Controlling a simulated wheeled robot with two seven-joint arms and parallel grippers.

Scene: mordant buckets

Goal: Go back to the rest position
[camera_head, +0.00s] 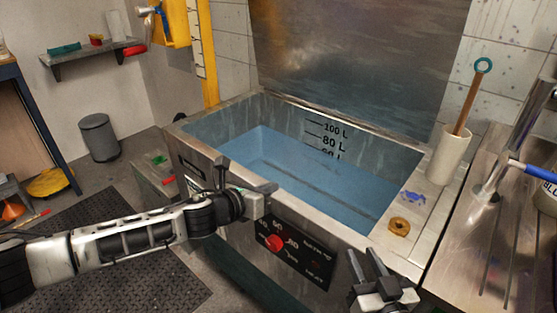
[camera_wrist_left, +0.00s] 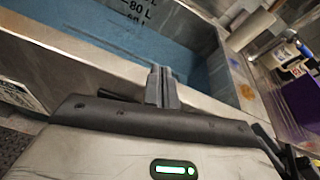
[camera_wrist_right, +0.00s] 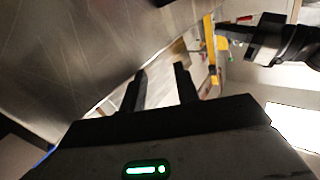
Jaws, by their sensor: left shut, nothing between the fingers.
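My left gripper (camera_head: 262,188) is at the front rim of the sink-like tank (camera_head: 340,232), its arm stretched in from the left. In the left wrist view the two fingers (camera_wrist_left: 162,84) are together with nothing between them, in front of the blue water. My right gripper (camera_head: 367,257) is low at the tank's front right corner. In the right wrist view its fingers (camera_wrist_right: 160,86) stand apart with nothing between them.
A red knob (camera_head: 275,243) sits on the tank's black front panel. A white cylinder (camera_head: 449,155) holds a wooden-handled tool. A metal counter (camera_head: 480,240) lies at right.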

